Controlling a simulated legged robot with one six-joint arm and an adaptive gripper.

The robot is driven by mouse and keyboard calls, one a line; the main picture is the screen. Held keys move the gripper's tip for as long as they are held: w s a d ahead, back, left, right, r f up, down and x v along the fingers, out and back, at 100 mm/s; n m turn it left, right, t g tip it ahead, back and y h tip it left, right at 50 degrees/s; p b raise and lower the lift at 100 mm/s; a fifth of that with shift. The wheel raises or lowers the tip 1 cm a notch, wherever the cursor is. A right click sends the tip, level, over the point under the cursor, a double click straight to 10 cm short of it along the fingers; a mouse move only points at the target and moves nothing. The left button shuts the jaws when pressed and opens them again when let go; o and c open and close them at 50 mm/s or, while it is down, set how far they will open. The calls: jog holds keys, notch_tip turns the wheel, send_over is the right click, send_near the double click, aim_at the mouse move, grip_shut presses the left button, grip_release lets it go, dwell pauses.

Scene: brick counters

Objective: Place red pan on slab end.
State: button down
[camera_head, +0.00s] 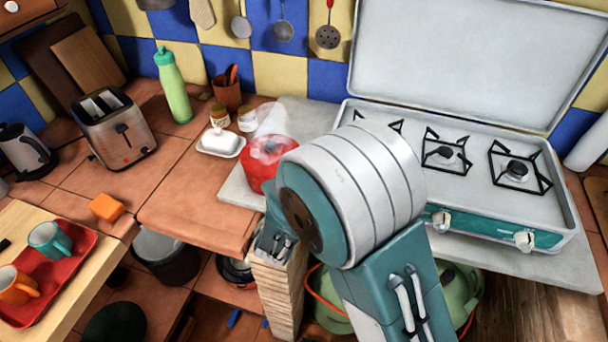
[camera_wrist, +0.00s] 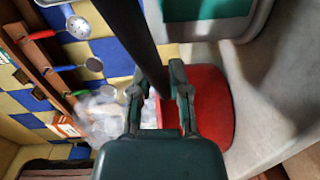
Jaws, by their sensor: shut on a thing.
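The red pan (camera_head: 258,172) is at the left end of the pale grey slab (camera_head: 238,188), left of the stove, with whitish steam above it. I cannot tell whether its base touches the slab or hangs just above it. My gripper (camera_wrist: 160,95) is hidden behind my arm in the head view. In the wrist view its two fingers are shut on the pan's dark handle, and the red pan (camera_wrist: 213,105) shows beyond them beside the grey slab surface (camera_wrist: 262,120).
The teal gas stove (camera_head: 480,205) with its raised lid stands on the slab at right. A white butter dish (camera_head: 220,143), small jars (camera_head: 219,115) and a utensil pot (camera_head: 227,92) sit close behind the pan. The tiled counter (camera_head: 195,200) left of the slab has free room.

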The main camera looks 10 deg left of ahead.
jog(key=c, duration=1)
grip_release()
jog(key=o, duration=0.4)
jog(key=shift+a+f, duration=0.1)
jog(key=shift+a, duration=0.15)
